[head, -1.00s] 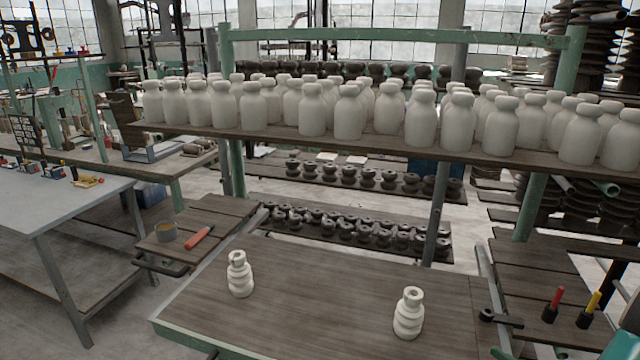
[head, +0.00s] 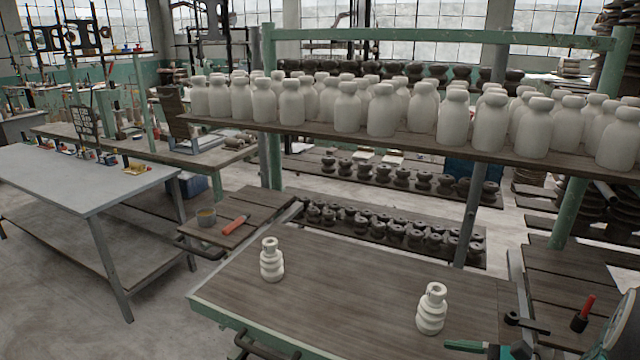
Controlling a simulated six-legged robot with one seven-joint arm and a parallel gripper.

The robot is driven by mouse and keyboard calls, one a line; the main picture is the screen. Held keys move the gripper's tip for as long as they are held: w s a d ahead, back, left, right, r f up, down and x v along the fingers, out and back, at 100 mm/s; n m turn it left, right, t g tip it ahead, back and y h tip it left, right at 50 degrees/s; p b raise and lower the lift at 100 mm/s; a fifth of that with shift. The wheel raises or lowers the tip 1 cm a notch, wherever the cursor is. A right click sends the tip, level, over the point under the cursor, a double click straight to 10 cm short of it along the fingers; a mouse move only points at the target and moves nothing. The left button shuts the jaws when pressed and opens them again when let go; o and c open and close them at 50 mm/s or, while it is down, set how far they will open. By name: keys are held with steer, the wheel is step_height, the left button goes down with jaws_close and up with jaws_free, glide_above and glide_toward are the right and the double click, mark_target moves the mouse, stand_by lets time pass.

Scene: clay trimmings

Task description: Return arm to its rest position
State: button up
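Neither my arm nor my gripper can be made out in the head view, so its state does not show. Two white ribbed clay pieces stand upright and apart on the wooden worktable (head: 350,290). The left piece (head: 271,260) is near the table's left end. The right piece (head: 431,309) is nearer its right end. Nothing touches either piece.
A long shelf of white bottle-shaped pieces (head: 382,112) spans the back, with rows of dark pieces (head: 395,232) below. A grey table (head: 90,180) stands left. Floor shows at lower left.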

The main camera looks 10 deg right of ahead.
steer(key=s+a+r+n+g+h, duration=0.2)
steer(key=a+n+g, duration=0.2)
steer(key=a+n, duration=0.2)
steer(key=s+a+r+n+g+h, duration=0.1)
steer(key=s+a+n+g+h, duration=0.15)
steer(key=a+n, duration=0.35)
steer(key=a+r+n+t+h, duration=0.3)
steer(key=r+n+h, duration=0.3)
steer(key=r+n, duration=0.2)
steer(key=a+n, duration=0.1)
steer(key=n, duration=0.1)
steer(key=shift+s+r+n, duration=0.15)
steer(key=shift+r+n, duration=0.1)
steer(key=shift+n, duration=0.05)
stand_by(0.7)
